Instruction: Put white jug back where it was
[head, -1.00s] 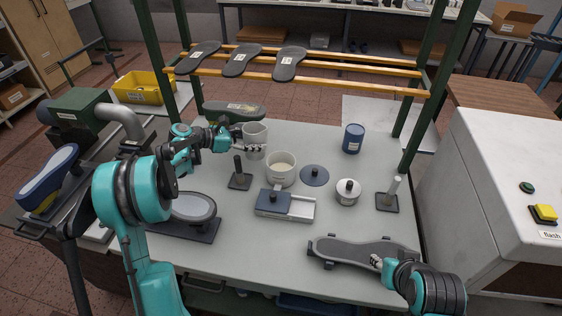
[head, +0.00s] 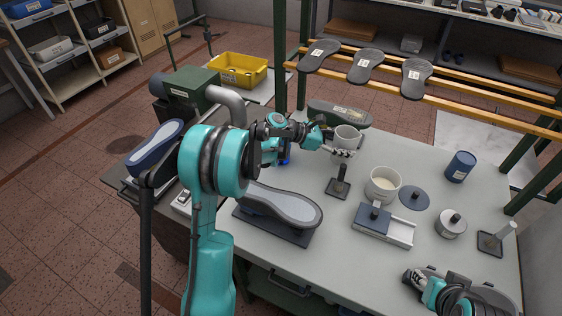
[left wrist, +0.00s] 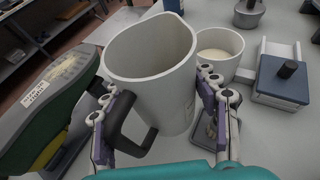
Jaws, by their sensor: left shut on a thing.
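The white jug (head: 348,137) is near the back of the table, in front of the green shoe last. It also shows large and close in the left wrist view (left wrist: 160,70), open at the top and looking empty, with its dark handle towards me. My left gripper (head: 338,148) is shut on the jug, its fingers on both sides of the body in the left wrist view (left wrist: 157,88). I cannot tell whether its base touches the table. My right gripper (head: 414,278) is at the lower right by a dark sole-shaped piece; its jaws are too unclear to judge.
A green last (head: 338,112) stands close behind the jug. A black post (head: 341,182), a white pot (head: 383,187) with pale contents, and a blue-grey slide block (head: 375,217) stand in front. A blue can (head: 460,166) is at the right. Soles (head: 366,65) hang on rails behind.

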